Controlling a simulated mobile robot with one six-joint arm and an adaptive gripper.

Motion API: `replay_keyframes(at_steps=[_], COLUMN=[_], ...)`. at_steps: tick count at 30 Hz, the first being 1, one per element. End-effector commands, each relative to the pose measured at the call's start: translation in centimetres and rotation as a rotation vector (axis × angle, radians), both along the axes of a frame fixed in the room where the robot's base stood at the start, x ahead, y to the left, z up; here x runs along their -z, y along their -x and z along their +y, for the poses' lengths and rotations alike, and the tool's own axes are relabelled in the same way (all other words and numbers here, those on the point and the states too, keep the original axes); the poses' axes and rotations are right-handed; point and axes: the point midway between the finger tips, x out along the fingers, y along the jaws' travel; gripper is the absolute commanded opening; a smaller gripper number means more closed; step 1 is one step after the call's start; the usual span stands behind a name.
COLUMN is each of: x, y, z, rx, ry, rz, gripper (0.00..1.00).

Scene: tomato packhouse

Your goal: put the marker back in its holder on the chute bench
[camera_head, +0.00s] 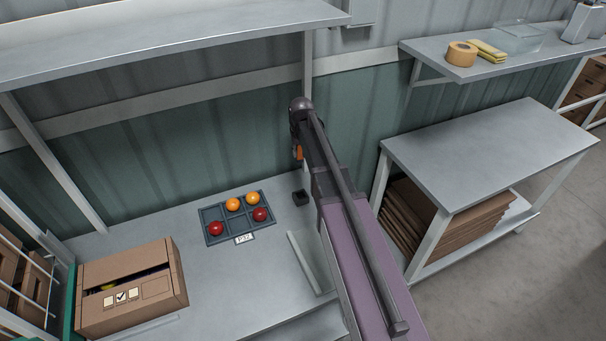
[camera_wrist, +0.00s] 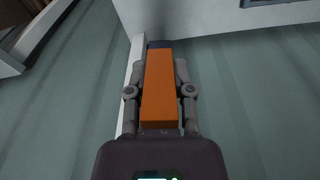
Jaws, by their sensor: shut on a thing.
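The orange marker (camera_wrist: 159,88) is between the two fingers of my gripper (camera_wrist: 160,90) in the wrist view. A dark part shows at its far end. In the head view only a small orange piece of the marker (camera_head: 299,152) shows beside my arm, and the fingers are mostly hidden by the arm. A small black holder (camera_head: 300,198) stands on the chute bench (camera_head: 215,285), near the wall. The marker appears above the bench, apart from the holder in the head view.
A dark sectioned tray (camera_head: 214,239) with red and orange tomatoes lies left of the holder. An open cardboard box (camera_head: 162,291) stands at the bench's left. A shelf (camera_head: 170,33) overhangs the bench. Another table (camera_head: 480,150) stands right, with flat cardboard (camera_head: 425,225) below.

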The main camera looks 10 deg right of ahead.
Motion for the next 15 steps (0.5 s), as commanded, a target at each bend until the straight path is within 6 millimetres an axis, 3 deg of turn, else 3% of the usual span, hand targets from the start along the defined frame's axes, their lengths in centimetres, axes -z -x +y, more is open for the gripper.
replay_keyframes(at_steps=[6, 15], x=[2.5, 4.1], y=[3.0, 5.6], z=[0.5, 1.0], rx=[-0.068, -0.136], ry=[0.008, 0.012], rz=[0.069, 0.138], gripper=[0.00, 0.00])
